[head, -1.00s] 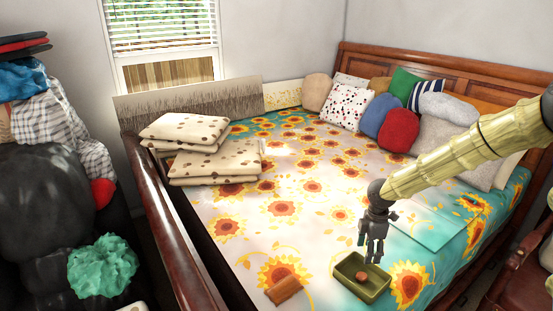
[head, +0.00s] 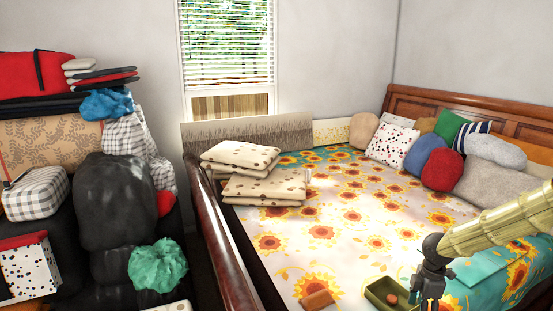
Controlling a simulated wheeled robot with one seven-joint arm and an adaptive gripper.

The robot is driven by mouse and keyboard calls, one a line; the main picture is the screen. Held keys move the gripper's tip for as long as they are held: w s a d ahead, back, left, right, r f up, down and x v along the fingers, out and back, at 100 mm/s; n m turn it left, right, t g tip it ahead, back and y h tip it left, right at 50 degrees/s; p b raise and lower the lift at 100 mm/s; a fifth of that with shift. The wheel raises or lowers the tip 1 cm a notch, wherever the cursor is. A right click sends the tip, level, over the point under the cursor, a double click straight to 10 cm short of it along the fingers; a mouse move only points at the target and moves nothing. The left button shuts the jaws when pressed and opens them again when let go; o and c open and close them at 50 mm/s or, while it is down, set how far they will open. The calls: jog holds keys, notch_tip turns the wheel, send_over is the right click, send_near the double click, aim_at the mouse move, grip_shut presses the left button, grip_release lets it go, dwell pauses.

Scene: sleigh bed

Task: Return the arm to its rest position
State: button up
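My gripper (head: 431,294) is dark grey and hangs at the end of my pale yellow arm, at the lower right of the head view. It points down over the bed, with its fingers apart and nothing seen between them. Their lowest part is close to the picture's bottom edge. In the picture the gripper is just right of a green tray (head: 373,297), overlapping its right side. A small reddish-brown object (head: 391,299) lies in the tray.
The bed (head: 330,235) has a sunflower cover. Folded spotted blankets (head: 265,186) sit at the far left, and several pillows (head: 428,160) lie by the headboard (head: 465,105). Piled bags (head: 120,215) stand left of the bed.

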jog(key=s+a+f+n+h+b, duration=0.1)
jog(key=s+a+f+n, duration=0.2)
jog(key=s+f+n, duration=0.5)
jog(key=s+a+f+n+t+h, duration=0.1)
jog(key=s+a+f+n+h, duration=0.2)
jog(key=n, duration=1)
jog(key=s+a+f+n+b, duration=0.1)
jog(key=s+a+f+n, duration=0.1)
jog(key=s+f+n, duration=0.5)
jog(key=s+a+f+n+y, duration=0.1)
jog(key=s+a+n, duration=0.3)
jog(key=n, duration=0.5)
jog(key=s+a+f+n+y, duration=0.2)
jog(key=s+a+f+n, duration=0.1)
jog(key=s+n, duration=0.6)
jog(key=s+a+f+n+g+y+b, duration=0.1)
jog(key=s+a+f+n, duration=0.1)
jog(key=s+a+n, duration=0.3)
jog(key=s+n, duration=0.2)
jog(key=n, duration=0.2)
jog(key=shift+s+a+f, duration=0.2)
jog(key=shift+a+f, duration=0.15)
jog(key=shift+a, duration=0.05)
